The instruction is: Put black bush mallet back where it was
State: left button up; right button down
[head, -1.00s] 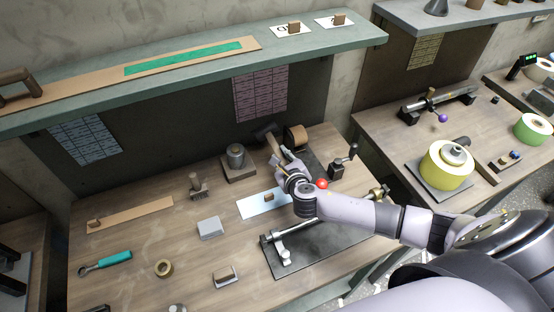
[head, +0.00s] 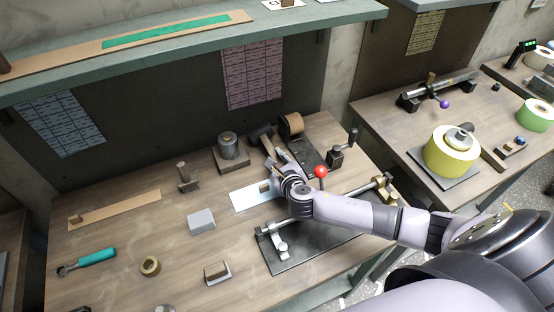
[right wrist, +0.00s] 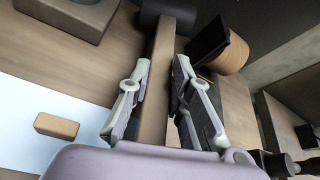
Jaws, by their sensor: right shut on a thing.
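The mallet with a black head (head: 261,134) and a brown handle shows in the head view, between the grey cylinder on its block and the tan roll. My right gripper (head: 279,163) is shut on its handle. In the right wrist view, the brown handle (right wrist: 157,75) runs between the two fingers (right wrist: 155,100), and the black head (right wrist: 172,14) is at the top. I cannot tell whether the head touches the bench. My left gripper is not in view.
The grey cylinder (head: 227,145) stands left of the mallet, and the tan roll (head: 292,124) right of it. A white sheet with a small wooden block (head: 265,187) lies by my gripper. A red-knobbed lever (head: 320,172) stands close on the right.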

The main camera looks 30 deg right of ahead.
jog(key=shift+f+b, duration=0.35)
jog(key=shift+f, duration=0.05)
jog(key=c, duration=1.4)
grip_release()
jog(key=shift+o, duration=0.4)
jog(key=shift+f, duration=0.15)
jog(key=o, duration=0.4)
jog(key=shift+o, duration=0.2)
jog(key=shift+s, duration=0.1)
jog(key=shift+v, duration=2.95)
